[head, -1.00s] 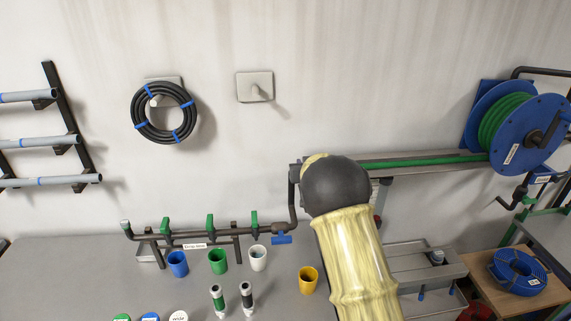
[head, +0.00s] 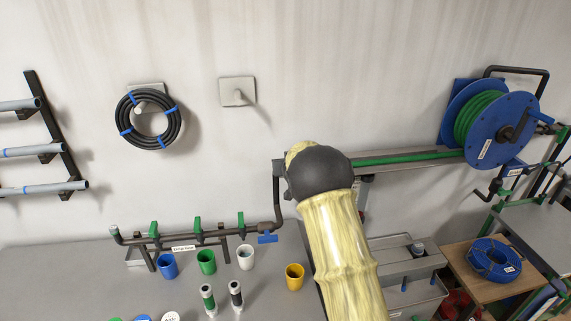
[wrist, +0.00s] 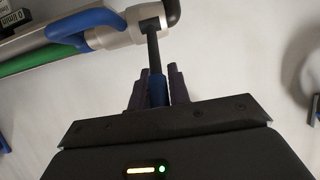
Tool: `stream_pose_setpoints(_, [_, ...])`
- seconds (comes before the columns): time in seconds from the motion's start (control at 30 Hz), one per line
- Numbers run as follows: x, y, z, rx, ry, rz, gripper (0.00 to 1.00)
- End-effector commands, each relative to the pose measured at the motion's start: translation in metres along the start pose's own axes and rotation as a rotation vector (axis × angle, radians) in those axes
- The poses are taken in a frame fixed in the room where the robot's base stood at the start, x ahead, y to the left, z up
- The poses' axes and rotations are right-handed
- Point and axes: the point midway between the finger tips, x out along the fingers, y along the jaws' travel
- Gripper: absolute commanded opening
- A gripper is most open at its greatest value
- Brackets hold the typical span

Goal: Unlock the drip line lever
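In the wrist view, a dark stem with a blue grip (wrist: 157,88) hangs from a pale metal fitting (wrist: 118,37) on a pipe and reaches between the two dark fingers of my gripper (wrist: 159,88). The fingers stand close on either side of it; whether they press on it is unclear. A larger blue handle (wrist: 85,24) lies along the same pipe. In the head view my forearm hides my gripper and this lever. The dark manifold (head: 200,238) with a label plate (head: 183,248) stands on the bench at left, with a blue lever (head: 267,238) at its right end.
Blue, green, white and yellow cups (head: 294,277) stand before the manifold. A green hose (head: 410,159) runs along a rail to the blue reel (head: 503,130). A coiled black hose (head: 148,119) hangs on the wall. A grey bin (head: 415,296) and a wooden table (head: 490,285) are at right.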

Motion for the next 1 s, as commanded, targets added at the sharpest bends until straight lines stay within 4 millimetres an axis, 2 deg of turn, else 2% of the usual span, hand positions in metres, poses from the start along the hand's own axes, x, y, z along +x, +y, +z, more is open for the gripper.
stream_pose_setpoints(0.03, [-0.001,0.000,-0.007,0.000,0.013,-0.001,0.28])
stream_pose_setpoints(0.1, [-0.001,0.000,-0.006,0.000,0.011,-0.001,0.38])
stream_pose_setpoints(0.53, [-0.007,-0.001,-0.002,0.000,0.004,-0.001,0.38])
stream_pose_setpoints(0.67, [-0.019,-0.001,-0.001,0.000,0.004,-0.001,0.38])
stream_pose_setpoints(1.0, [-0.066,-0.001,0.000,0.001,0.006,-0.001,0.38])
